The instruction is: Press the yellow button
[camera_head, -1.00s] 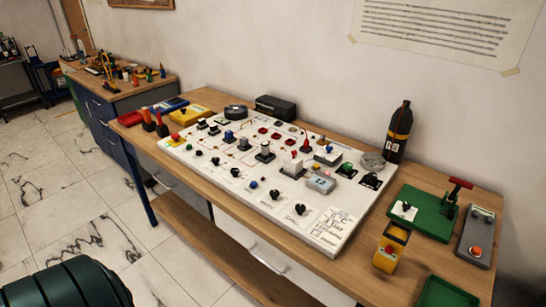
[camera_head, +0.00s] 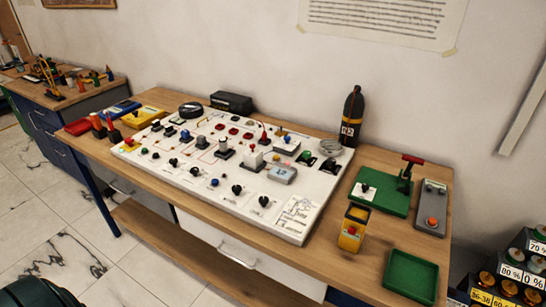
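A white gauge panel (camera_head: 290,226) lies on the wooden table, covered with small knobs, switches and buttons. At its left corner is a small yellow piece with a red top (camera_head: 129,142). A separate yellow box with a red button (camera_head: 352,230) stands on the table to the right of the panel. I cannot make out for certain which button is yellow at this size. Neither of my grippers shows in the head view, and nothing of mine touches the panel or the yellow box.
A green fixture with a red handle (camera_head: 384,192), a grey box with an orange button (camera_head: 431,206) and a green tray (camera_head: 410,277) sit at the table's right. A dark bottle (camera_head: 352,117) stands behind the panel. Labelled canisters (camera_head: 512,270) are at far right.

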